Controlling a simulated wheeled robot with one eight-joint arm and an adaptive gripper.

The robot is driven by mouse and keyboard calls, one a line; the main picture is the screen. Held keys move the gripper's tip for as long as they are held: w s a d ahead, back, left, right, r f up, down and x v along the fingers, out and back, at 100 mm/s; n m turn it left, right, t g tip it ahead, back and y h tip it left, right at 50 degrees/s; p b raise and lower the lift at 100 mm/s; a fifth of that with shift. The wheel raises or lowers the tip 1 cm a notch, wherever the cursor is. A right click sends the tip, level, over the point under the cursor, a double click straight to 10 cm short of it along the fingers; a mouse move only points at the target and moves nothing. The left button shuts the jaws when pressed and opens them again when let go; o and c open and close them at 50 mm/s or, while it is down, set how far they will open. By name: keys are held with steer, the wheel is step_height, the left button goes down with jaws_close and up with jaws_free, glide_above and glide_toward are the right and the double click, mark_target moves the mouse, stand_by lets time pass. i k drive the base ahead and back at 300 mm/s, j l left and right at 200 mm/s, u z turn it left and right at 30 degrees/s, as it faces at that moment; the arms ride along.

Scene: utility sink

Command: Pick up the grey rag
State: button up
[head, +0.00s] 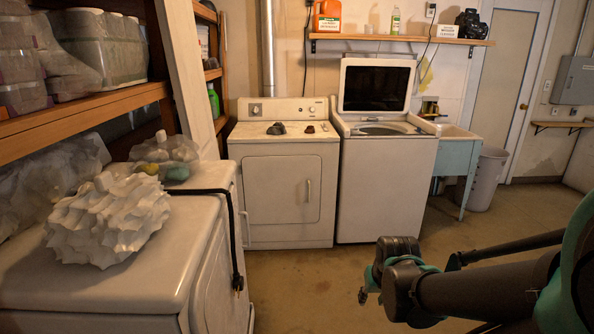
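A small dark grey crumpled item (276,128), which looks like the grey rag, lies on top of the white front-facing dryer (284,185), left of centre. My gripper (364,290) is at the lower middle right, low over the floor in front of the washer and well apart from the rag. Its fingers are small and partly hidden by my arm, so I cannot tell whether they are open or shut.
An open-lidded washer (385,190) stands right of the dryer, then a blue-sided sink (459,165) and a grey bin (486,180). A white appliance (110,275) with a ruffled white bundle (108,217) fills the left foreground. The central floor (300,285) is clear.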

mark_target(277, 129)
steer(key=i, duration=1.85)
